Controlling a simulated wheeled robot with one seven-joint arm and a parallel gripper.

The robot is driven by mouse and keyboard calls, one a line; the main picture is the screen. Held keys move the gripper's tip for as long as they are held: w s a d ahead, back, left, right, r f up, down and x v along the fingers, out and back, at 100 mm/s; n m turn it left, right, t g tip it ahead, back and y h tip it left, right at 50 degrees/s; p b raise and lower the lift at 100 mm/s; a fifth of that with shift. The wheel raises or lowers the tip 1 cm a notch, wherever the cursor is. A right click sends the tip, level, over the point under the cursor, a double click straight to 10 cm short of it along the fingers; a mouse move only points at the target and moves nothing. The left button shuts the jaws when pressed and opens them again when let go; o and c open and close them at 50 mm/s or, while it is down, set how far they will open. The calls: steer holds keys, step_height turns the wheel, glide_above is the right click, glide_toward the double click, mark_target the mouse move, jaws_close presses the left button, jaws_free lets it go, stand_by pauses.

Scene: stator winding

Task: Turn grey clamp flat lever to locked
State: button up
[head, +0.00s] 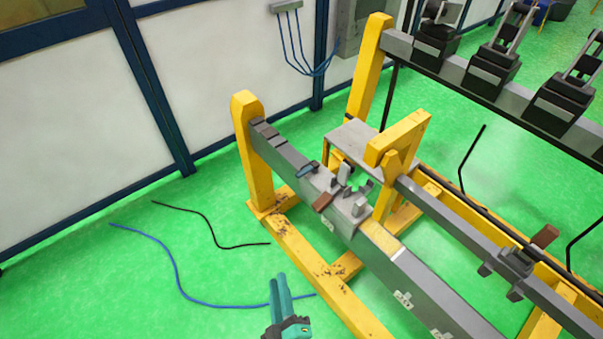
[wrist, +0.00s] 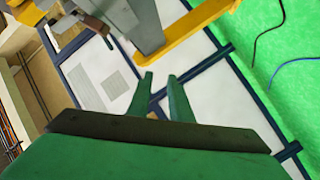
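A grey clamp (head: 345,183) with upright jaws sits on the near grey beam. A flat brown lever (head: 323,201) sticks out on its near side, and a small blue-grey lever (head: 307,170) lies just left of it. I cannot tell which is the task's lever, or whether either is locked. My gripper (head: 281,279) has teal fingers and is low in the head view, left of the frame and apart from the clamp. In the wrist view its two fingers (wrist: 160,76) are apart with nothing between them.
The beam rests on a yellow frame (head: 257,165). A second grey clamp (head: 515,259) with a brown lever (head: 546,236) is on the right beam. Black toggle clamps (head: 492,68) line the back rail. Blue cable (head: 178,275) and black cable (head: 213,230) lie on the open green floor.

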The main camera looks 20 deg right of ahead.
steer(key=w+d+r+n+h, duration=0.25)
steer(key=w+d, duration=0.25)
steer(key=w, duration=0.5)
steer(key=n+h, duration=0.3)
glide_toward(301, 177)
steer(key=shift+m, duration=0.25)
steer(key=x, duration=1.1)
steer(key=shift+w+d, duration=0.1)
jaws_close()
